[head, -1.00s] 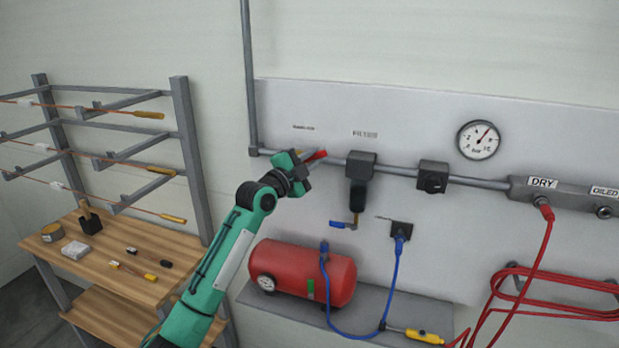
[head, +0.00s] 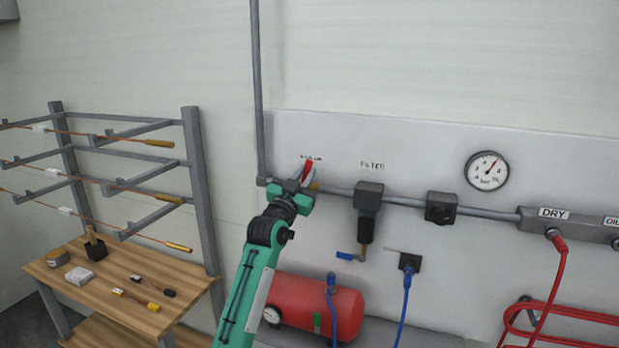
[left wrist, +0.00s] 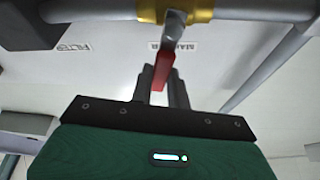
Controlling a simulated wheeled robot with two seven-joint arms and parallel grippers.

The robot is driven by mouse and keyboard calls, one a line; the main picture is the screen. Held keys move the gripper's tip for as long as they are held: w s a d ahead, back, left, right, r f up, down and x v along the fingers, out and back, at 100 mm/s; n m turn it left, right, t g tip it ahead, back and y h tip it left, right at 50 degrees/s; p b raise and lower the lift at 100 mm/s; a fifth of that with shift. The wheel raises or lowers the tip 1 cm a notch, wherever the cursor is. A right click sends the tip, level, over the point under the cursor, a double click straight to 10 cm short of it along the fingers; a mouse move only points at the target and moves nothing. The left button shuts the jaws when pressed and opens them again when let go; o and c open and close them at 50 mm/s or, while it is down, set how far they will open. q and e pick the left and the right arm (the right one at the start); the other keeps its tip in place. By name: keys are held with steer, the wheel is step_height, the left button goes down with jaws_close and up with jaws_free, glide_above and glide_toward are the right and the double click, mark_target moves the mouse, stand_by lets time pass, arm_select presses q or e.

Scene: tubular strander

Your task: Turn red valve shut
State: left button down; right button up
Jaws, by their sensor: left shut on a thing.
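The red valve handle (head: 308,169) stands up at a steep tilt, close to the grey pipe on the wall panel. In the left wrist view the red handle (left wrist: 162,72) runs from a grey lever on a brass valve body (left wrist: 150,10) down between my fingers. My left gripper (head: 302,184) is shut on the handle and hides part of the valve. Its fingers also show in the left wrist view (left wrist: 160,88), one on each side of the red grip. My right gripper is in neither view.
A filter (head: 367,205) and a black regulator (head: 441,208) sit along the pipe to the right, with a pressure gauge (head: 487,171) above. A rack with a wooden bench (head: 130,280) stands at left.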

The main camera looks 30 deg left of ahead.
arm_select(q)
steer(key=shift+s+a+n+y+p, duration=0.15)
steer(key=shift+a+n+y, duration=0.15)
steer(key=shift+n+y, duration=0.45)
steer(key=shift+a+n+y+p, duration=0.15)
steer(key=shift+a+n+y, duration=0.15)
steer(key=shift+n, duration=0.85)
steer(key=c, duration=1.3)
jaws_free()
steer(key=shift+c, duration=0.2)
steer(key=b+v, duration=0.5)
steer(key=v, duration=0.8)
steer(key=shift+s, duration=0.45)
steer(key=shift+d, duration=0.15)
